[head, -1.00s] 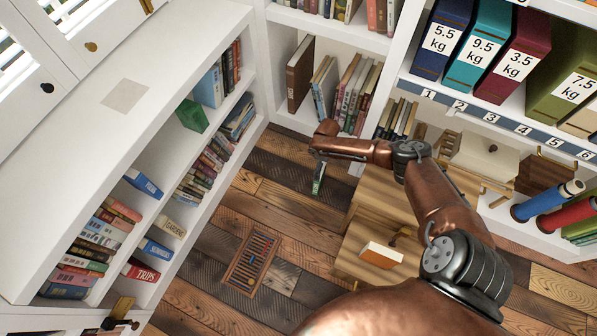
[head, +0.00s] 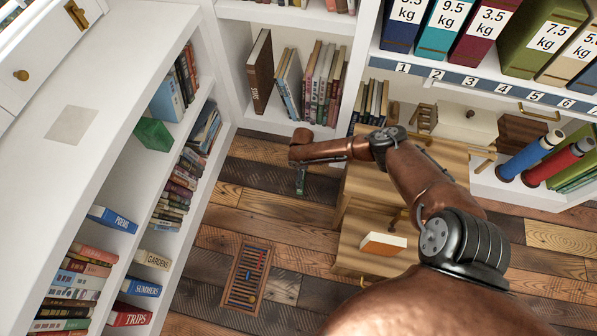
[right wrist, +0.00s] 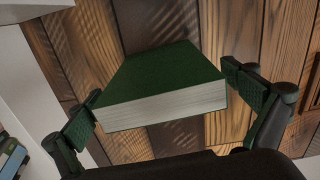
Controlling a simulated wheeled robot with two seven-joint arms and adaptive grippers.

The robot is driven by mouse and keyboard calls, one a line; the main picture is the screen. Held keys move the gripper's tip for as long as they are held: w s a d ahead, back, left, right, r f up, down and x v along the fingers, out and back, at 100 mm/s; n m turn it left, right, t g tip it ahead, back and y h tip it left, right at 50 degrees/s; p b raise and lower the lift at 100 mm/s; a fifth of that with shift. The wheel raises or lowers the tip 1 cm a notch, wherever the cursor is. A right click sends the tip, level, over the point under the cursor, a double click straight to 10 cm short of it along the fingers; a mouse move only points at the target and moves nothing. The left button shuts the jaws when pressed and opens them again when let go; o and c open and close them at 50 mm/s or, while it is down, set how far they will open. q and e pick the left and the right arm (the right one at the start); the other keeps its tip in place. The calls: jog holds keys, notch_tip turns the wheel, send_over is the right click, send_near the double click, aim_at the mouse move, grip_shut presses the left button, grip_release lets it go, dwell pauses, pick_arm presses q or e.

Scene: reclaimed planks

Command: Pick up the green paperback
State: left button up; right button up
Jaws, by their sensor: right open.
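The green paperback (right wrist: 165,85) is in the right wrist view, with its dark green cover and pale page edge facing the camera. My right gripper (right wrist: 166,98) is open, with one finger near each side of the book. I cannot tell whether either finger touches it. In the head view my right arm reaches in from the lower right, and its gripper (head: 300,166) is low over the plank floor. A narrow green thing shows there just under the wrist, too small to tell apart clearly. My left gripper is not in view.
A wooden cabinet (head: 362,236) with an orange book (head: 384,243) stands right of the gripper.

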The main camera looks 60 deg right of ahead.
jog(key=shift+c, duration=0.4)
jog(key=c, duration=1.4)
jog(key=shift+o, duration=0.2)
jog(key=shift+r, duration=0.1)
